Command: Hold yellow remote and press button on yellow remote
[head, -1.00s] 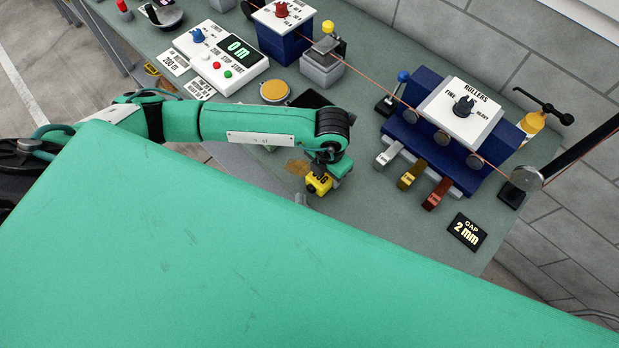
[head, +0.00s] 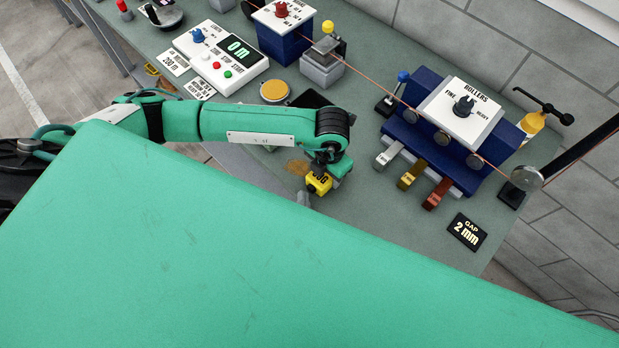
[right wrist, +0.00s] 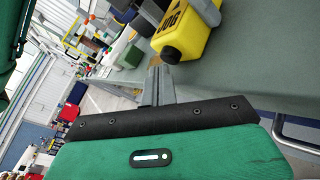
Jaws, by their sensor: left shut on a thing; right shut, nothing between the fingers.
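The yellow remote (head: 319,184), with dark lettering, is held over the front part of the bench in the head view. My left gripper (head: 325,172) is shut on it from above. The remote also shows large in the right wrist view (right wrist: 188,38), marked "JOG", with a grey left finger across it. My right gripper (right wrist: 157,75) is shut and empty, its grey fingertips right at the remote's near lower end. A small dark round spot shows there; I cannot tell whether the tips touch it. The right gripper is mostly hidden in the head view.
The green bench (head: 390,235) carries a rollers unit (head: 465,110) with three levers, a white control box (head: 215,60) reading "0 m" and a gap display (head: 467,232) reading "2 mm". A copper wire runs above the bench into the rollers.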

